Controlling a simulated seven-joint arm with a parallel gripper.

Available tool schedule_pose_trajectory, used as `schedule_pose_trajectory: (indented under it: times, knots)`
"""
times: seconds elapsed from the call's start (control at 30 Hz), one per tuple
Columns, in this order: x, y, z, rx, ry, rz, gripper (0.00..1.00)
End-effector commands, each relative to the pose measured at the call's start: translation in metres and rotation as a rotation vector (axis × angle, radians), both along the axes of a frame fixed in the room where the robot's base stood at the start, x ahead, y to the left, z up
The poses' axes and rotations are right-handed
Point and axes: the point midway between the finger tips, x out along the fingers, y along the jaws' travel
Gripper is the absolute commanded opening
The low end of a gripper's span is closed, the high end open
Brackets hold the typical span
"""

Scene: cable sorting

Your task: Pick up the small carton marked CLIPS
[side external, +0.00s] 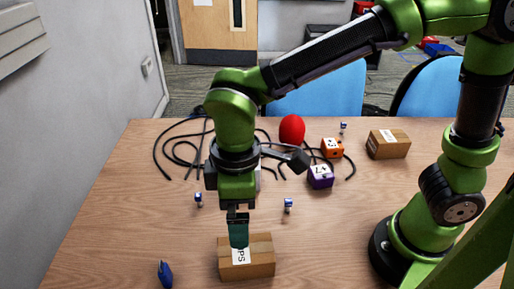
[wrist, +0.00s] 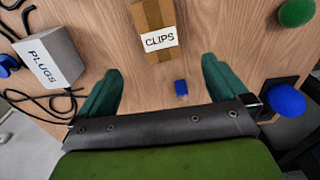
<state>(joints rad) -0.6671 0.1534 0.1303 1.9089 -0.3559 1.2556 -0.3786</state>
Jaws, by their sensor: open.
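The brown cardboard carton (side external: 258,262) stands near the table's front edge in the side view, its white label partly covered by my gripper (side external: 238,242). In the wrist view the carton (wrist: 153,16) lies ahead, at the top, with its white label reading CLIPS. My gripper (wrist: 161,66) is open there, its two teal fingers spread apart and nothing between the tips. The carton lies beyond the fingertips, roughly centred between them. In the side view the fingers overlap the carton's upper back edge; I cannot tell whether they touch it.
A PLUGS box (wrist: 55,62) and black cables lie left in the wrist view; a green ball (wrist: 296,12) and blue ball (wrist: 287,100) lie right. Another carton (side external: 388,145) stands at the back right.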

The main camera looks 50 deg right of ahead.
Motion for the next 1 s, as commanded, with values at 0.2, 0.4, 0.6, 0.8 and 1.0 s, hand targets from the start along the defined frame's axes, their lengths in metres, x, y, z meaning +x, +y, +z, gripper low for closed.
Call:
schedule_pose_trajectory:
  times: [0.2, 0.4, 0.6, 0.8, 1.0]
  knots:
    - [0.003, -0.001, -0.005, -0.024, 0.003, 0.073, 1.00]
    - [0.002, -0.002, -0.048, -0.024, 0.005, 0.070, 1.00]
    - [0.002, -0.002, -0.088, -0.022, 0.004, 0.068, 1.00]
    - [0.003, -0.002, -0.108, -0.020, 0.001, 0.067, 1.00]
    - [-0.003, -0.005, -0.127, -0.023, 0.003, 0.067, 1.00]
